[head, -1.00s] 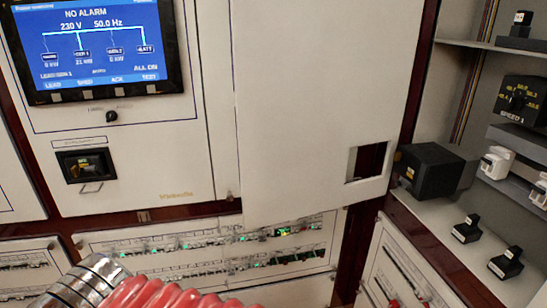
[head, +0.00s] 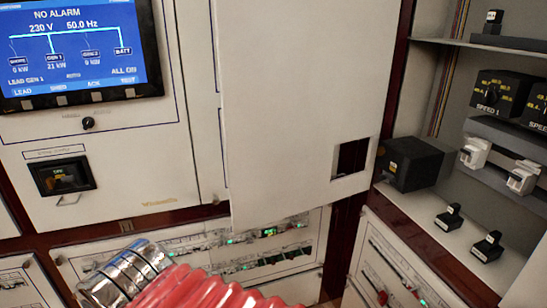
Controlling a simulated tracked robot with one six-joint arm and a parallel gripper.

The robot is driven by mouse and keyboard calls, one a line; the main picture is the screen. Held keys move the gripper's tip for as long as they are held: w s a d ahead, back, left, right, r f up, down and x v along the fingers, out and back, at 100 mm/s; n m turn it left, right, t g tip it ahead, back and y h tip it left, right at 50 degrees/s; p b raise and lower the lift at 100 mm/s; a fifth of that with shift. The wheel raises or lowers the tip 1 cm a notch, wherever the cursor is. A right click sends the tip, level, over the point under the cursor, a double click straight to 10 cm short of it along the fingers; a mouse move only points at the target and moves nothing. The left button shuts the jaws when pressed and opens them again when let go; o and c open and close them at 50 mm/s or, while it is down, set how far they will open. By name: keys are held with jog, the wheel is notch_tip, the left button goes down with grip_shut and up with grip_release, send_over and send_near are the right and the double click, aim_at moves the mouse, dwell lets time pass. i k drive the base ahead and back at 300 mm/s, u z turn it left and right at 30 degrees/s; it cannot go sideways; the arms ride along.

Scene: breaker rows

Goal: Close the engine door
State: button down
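A large plain white door panel (head: 300,100) hangs at centre in the head view, which I take to be the engine door. It has a rectangular cutout (head: 350,158) near its lower right corner. Its slanted bottom edge overhangs the breaker panel below, so it appears to stand ajar; its exact angle is unclear. To its right is an open compartment with shelves. My gripper is not in view. A red ribbed sleeve with silver bands, seemingly part of my arm, shows at the bottom, below and left of the door. No contact with the door is visible.
A blue display screen (head: 75,45) and a small black-framed meter (head: 62,176) are on the left panel. Breaker rows (head: 250,248) lie below the door. A black box (head: 412,162) sits close right of the door. Black knobs (head: 487,247) and switches stand farther right.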

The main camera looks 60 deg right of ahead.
aim_at(299, 80)
jog(key=z, duration=0.1)
jog(key=i, duration=0.95)
jog(key=u, duration=0.05)
